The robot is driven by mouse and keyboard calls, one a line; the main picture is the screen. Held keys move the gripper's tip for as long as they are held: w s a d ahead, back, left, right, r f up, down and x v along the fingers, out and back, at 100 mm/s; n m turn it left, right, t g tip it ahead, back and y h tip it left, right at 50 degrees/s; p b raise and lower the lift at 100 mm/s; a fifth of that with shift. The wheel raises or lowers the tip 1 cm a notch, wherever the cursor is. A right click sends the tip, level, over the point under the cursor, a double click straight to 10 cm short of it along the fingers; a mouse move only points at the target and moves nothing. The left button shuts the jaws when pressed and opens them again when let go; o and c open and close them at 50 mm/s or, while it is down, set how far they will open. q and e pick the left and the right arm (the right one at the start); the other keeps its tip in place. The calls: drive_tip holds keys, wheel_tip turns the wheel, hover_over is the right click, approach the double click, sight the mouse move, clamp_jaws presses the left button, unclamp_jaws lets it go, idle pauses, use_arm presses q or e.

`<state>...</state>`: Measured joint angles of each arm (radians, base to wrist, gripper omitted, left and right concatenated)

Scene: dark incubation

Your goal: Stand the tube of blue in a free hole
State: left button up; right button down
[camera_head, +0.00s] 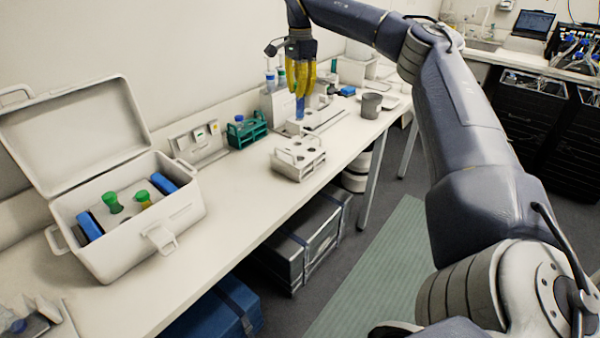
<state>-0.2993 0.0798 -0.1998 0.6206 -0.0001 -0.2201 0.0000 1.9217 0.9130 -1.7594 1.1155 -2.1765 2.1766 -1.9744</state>
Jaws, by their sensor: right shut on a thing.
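My right gripper (299,88), with yellow fingers, is above the bench near its back. It is shut on the tube of blue (300,107), which hangs upright below the fingertips. The top of the tube is hidden between the fingers. A white rack (287,172) with holes in its top stands on the bench, nearer to me than the tube. A teal rack (257,131) stands by the wall and holds a blue-capped tube (239,119). My left gripper is not in view.
An open white cool box (128,259) on the left holds green-capped tubes and blue packs. A grey mug (371,106) stands near the bench's right edge. White equipment stands behind the gripper. The bench is clear between box and white rack.

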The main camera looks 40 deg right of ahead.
drive_tip(key=shift+s+a+f+m, duration=0.15)
drive_tip(key=shift+s+f+m, duration=0.05)
drive_tip(key=shift+f+m, duration=0.1)
approach(300, 148)
drive_tip(key=s+a+f, duration=0.1)
drive_tip(key=f, duration=0.1)
drive_tip(key=s+a+f, duration=0.1)
drive_tip(key=s+f, duration=0.1)
drive_tip(key=s+a+f, duration=0.1)
drive_tip(key=f, duration=0.1)
drive_tip(key=shift+s+a, duration=0.2)
drive_tip(key=shift+a, duration=0.2)
drive_tip(key=shift+f, duration=0.2)
drive_tip(key=c, duration=1.4)
unclamp_jaws()
drive_tip(key=shift+r, duration=0.1)
